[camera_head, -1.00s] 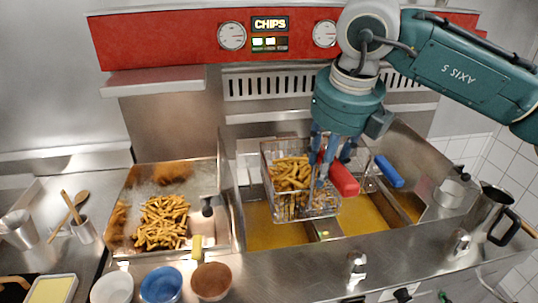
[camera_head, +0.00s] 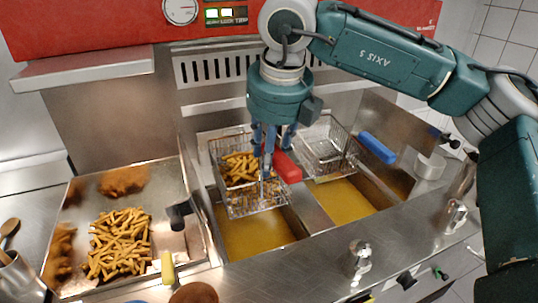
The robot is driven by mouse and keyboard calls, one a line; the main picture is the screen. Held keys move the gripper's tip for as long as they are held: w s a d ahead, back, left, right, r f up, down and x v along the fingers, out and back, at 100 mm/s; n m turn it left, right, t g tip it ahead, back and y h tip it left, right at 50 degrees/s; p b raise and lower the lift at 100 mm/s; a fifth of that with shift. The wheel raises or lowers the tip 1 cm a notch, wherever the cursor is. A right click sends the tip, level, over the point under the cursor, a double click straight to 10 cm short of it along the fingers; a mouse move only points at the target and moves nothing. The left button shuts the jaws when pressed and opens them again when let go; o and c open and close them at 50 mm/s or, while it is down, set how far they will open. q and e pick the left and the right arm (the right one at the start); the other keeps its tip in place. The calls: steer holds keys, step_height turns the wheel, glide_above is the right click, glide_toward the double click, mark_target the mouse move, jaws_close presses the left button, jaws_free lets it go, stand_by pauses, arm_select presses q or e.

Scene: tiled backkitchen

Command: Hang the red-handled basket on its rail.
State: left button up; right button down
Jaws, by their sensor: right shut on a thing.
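The red-handled basket is a wire basket (camera_head: 258,207) full of fries, in the middle of the head view over the left oil well. Its red handle (camera_head: 287,167) points toward the lower right. My right gripper (camera_head: 266,170) comes down from above and is shut on the basket near the root of the handle, its fingers partly hiding the wires. The basket appears held above the oil. The slotted metal back panel (camera_head: 250,68) is behind it; I cannot make out whether the basket touches a rail. My left gripper is out of view.
An empty wire basket with a blue handle (camera_head: 377,147) is close on the right, by the right oil well (camera_head: 340,203). A fries tray (camera_head: 178,262) with a scoop (camera_head: 180,214) is on the left. Taps (camera_head: 361,254) stand along the front edge.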

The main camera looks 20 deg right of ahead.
steer(key=shift+w+r+p, duration=0.3)
steer(key=shift+w+p, duration=0.25)
steer(key=shift+w, duration=0.2)
steer(key=w+p, duration=0.4)
steer(key=w, duration=0.5)
steer(key=shift+w+a+f+p, duration=0.15)
steer(key=shift+w+a+p, duration=0.1)
steer(key=shift+p, duration=0.15)
steer(key=shift+d, duration=0.1)
steer(key=shift+s, duration=0.1)
steer(key=shift+b, duration=0.35)
steer(key=shift+f+b, duration=1.45)
steer(key=shift+f, duration=0.3)
